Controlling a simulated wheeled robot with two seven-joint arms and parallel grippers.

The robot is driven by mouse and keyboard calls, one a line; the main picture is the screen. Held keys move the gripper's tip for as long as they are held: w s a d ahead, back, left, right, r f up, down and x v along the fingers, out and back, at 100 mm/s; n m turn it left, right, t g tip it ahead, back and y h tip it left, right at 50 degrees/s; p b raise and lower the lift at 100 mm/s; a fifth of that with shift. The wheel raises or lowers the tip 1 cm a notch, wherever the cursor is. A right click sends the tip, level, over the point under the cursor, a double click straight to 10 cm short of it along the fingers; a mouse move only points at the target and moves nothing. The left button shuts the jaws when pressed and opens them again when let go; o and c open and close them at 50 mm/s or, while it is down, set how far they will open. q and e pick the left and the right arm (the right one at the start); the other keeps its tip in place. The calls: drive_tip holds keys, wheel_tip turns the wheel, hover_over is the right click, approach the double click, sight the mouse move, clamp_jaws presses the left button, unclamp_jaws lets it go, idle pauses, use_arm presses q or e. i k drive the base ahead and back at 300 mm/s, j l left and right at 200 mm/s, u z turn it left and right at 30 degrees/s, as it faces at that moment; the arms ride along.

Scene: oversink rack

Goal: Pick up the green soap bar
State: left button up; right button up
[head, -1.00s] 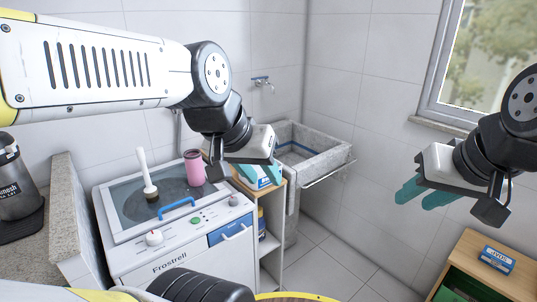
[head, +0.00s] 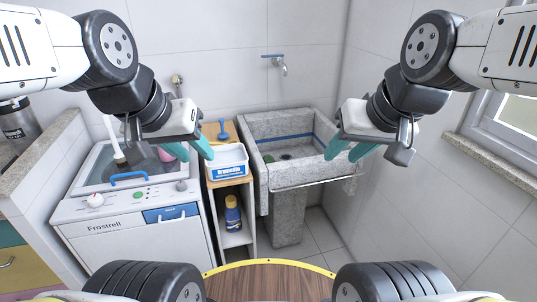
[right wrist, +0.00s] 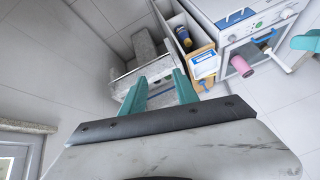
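A small green shape (head: 268,158), which looks like the green soap bar, lies inside the stone sink (head: 262,190) near its left wall. I cannot make it out in the right wrist view. My left gripper (head: 190,150) is open and empty, above the washer's right side and left of the sink. My right gripper (head: 349,151) is open and empty, at the sink's right side in the head view. Its two teal fingers stand apart in the right wrist view (right wrist: 159,92), with part of the sink (right wrist: 120,86) beyond them.
A narrow wooden shelf (head: 249,215) stands between washer (head: 135,240) and sink. It carries a white and blue box (head: 228,171), a blue brush-like item (head: 223,130) and, lower, a dark blue bottle (head: 232,213). A tap (head: 282,68) is above the sink. The window sill (head: 490,160) is at right.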

sight(267, 159)
drive_tip(key=i+l+u, duration=0.25)
drive_tip(key=i+l, duration=0.3)
drive_tip(key=i+l+u, duration=0.3)
drive_tip(key=i+l, duration=0.4)
